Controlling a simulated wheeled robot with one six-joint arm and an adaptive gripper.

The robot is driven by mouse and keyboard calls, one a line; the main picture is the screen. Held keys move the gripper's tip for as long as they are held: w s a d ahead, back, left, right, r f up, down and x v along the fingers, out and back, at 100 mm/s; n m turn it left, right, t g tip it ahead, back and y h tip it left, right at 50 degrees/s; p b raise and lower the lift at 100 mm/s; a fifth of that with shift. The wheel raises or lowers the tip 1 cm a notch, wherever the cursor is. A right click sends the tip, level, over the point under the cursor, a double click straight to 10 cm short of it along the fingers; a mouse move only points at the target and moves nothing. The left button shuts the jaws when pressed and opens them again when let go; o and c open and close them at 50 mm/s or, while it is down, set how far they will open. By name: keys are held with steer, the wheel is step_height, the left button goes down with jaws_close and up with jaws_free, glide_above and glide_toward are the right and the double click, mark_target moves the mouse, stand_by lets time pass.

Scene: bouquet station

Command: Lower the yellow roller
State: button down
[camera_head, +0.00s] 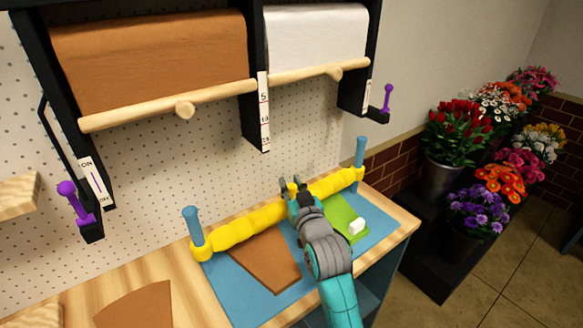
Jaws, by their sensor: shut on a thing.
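The yellow roller (249,226) is a lumpy bar with a ring at each end, around two blue posts, the left post (193,222) and the right post (360,152). It spans the back of a blue mat (233,285), and both posts rise above its ends. My gripper (291,190) is at the middle of the roller, shut on it. The gripper hides part of the roller's middle. How high the roller sits above the mat is hard to tell.
Brown paper (264,258) and a green piece (345,215) with a white block (356,225) lie on the mat. Paper rolls, brown (150,60) and white (315,38), hang above with wooden bars and purple levers. Flower buckets (450,170) stand right. Another brown sheet (137,307) lies left.

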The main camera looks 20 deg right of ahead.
step_height(320, 180, down, 3)
steer(key=shift+r, duration=0.1)
steer(key=c, duration=0.9)
jaws_free()
steer(key=s, duration=1.2)
